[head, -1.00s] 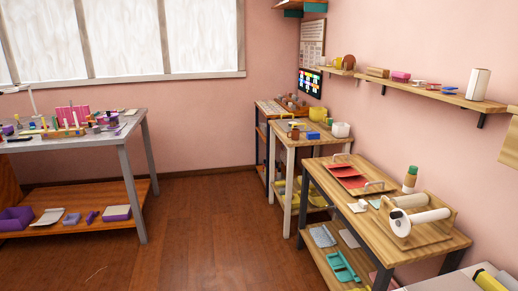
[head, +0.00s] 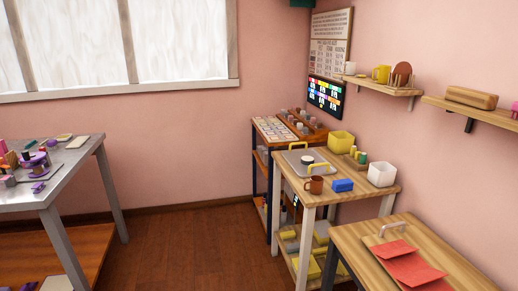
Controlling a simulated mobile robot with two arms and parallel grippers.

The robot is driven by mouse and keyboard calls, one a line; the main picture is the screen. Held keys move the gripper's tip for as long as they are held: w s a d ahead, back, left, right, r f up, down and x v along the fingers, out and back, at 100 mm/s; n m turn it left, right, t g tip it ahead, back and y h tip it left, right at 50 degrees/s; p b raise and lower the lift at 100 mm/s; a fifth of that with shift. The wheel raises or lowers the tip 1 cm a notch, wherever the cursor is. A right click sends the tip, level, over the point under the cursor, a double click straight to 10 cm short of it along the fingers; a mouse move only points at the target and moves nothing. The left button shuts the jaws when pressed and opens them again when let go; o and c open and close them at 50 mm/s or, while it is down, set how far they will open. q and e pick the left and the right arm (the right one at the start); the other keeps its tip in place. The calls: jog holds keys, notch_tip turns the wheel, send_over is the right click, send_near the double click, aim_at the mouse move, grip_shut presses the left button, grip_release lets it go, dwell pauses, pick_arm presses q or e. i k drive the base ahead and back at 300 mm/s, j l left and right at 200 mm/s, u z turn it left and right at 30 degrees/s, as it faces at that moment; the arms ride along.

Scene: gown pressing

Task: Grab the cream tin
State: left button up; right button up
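I cannot tell for sure which thing is the cream tin. A small round dark container with a pale top (head: 307,159) sits on a grey tray (head: 291,157) with yellow handles, on the middle wooden table (head: 352,193). Several small grey and brown round pots (head: 299,126) stand on and by a wooden rack on the far table. They are too small to make out. Neither of my grippers is in view.
The middle table also holds a brown mug (head: 314,185), a blue block (head: 342,186), a white container (head: 382,174) and a yellow bin (head: 340,142). A nearer table bears red sheets (head: 412,268). A grey workbench (head: 75,165) stands left. Open floor (head: 190,250) lies between.

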aim_at(306, 160)
jog(key=i+u, duration=0.1)
jog(key=i, duration=1)
jog(key=i+l, duration=0.25)
jog(key=i, duration=0.9)
jog(key=j+u, duration=0.05)
jog(key=j, duration=0.05)
